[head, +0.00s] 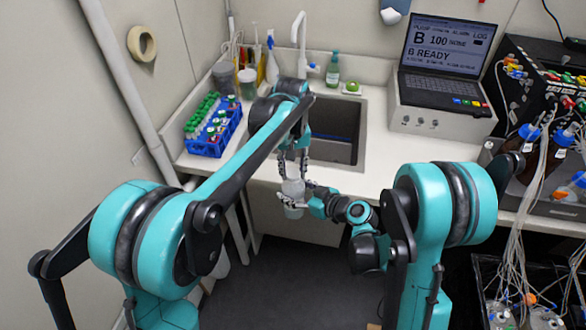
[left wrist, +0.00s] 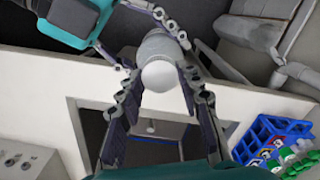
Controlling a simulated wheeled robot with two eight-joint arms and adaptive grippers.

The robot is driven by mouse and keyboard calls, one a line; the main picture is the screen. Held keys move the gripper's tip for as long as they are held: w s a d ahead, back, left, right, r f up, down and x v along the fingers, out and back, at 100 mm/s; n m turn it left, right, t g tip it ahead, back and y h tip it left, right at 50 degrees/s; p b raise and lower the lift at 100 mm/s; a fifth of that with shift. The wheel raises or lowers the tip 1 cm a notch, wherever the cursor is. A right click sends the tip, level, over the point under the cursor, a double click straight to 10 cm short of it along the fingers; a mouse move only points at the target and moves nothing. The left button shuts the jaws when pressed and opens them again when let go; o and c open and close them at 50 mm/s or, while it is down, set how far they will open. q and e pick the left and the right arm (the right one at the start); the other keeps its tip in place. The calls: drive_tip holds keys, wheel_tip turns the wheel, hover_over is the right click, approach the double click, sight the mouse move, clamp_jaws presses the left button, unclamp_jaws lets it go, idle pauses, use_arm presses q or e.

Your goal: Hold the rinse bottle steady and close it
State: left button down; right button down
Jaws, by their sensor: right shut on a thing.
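The rinse bottle (head: 293,188) is a small whitish bottle held up in front of the bench edge below the sink. In the left wrist view the bottle (left wrist: 158,45) has a smooth, rounded white cap (left wrist: 160,76) at its near end. My right gripper (head: 295,201) comes from the right and is shut around the bottle's body. My left gripper (head: 292,171) reaches down from above. Its fingers are spread on either side of the cap; whether they touch it is unclear. How well the cap sits on the neck cannot be seen.
The sink (head: 333,145) is just behind the grippers. A soap bottle (head: 332,72) is behind the sink. A laptop (head: 447,50) sits on a white unit at right. Floor below the bottle is clear.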

use_arm(q)
drive_tip(key=c, duration=1)
unclamp_jaws()
drive_tip(key=shift+o, duration=0.2)
wheel_tip(320, 180, up, 12)
drive_tip(key=shift+w, duration=0.1)
drive_tip(key=shift+a, duration=0.1)
